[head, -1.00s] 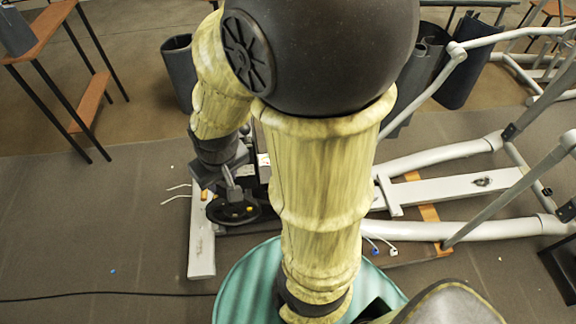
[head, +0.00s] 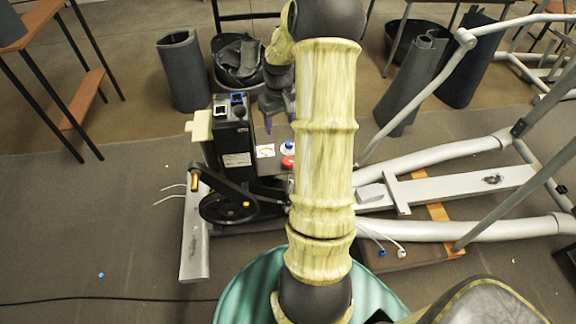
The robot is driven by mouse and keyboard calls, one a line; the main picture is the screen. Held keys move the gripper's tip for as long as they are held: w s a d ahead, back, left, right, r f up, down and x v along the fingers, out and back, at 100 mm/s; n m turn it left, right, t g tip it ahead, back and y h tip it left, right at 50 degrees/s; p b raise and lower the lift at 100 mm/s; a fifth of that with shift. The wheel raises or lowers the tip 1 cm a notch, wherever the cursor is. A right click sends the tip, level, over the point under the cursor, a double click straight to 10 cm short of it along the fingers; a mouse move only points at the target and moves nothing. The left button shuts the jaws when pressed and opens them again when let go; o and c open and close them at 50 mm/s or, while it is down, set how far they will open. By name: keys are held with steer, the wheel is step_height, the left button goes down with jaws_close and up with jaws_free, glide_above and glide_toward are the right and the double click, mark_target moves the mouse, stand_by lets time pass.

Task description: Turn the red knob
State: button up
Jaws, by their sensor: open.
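The red knob (head: 288,162) is a small round knob on a light panel of the elliptical machine, just left of my arm in the head view. A blue knob (head: 289,146) sits right behind it. My gripper (head: 280,120) hangs behind and above the knobs with its fingers pointing down. It is open and empty, apart from the red knob. My arm hides the panel's right side.
A black box (head: 236,140) stands left of the panel, with a crank wheel (head: 229,206) in front. Grey frame tubes (head: 440,155) run to the right. Rolled dark mats (head: 183,70) stand behind. The floor at left is mostly clear.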

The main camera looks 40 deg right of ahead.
steer(key=d, duration=0.1)
steer(key=d+f, duration=0.1)
steer(key=shift+d+f, duration=0.25)
steer(key=shift+d, duration=0.15)
step_height(320, 180, down, 17)
steer(key=shift+s+f+b, duration=0.1)
steer(key=shift+f+b, duration=0.1)
steer(key=shift+b, duration=0.45)
steer(key=shift+c, duration=0.2)
steer(key=c, duration=0.9)
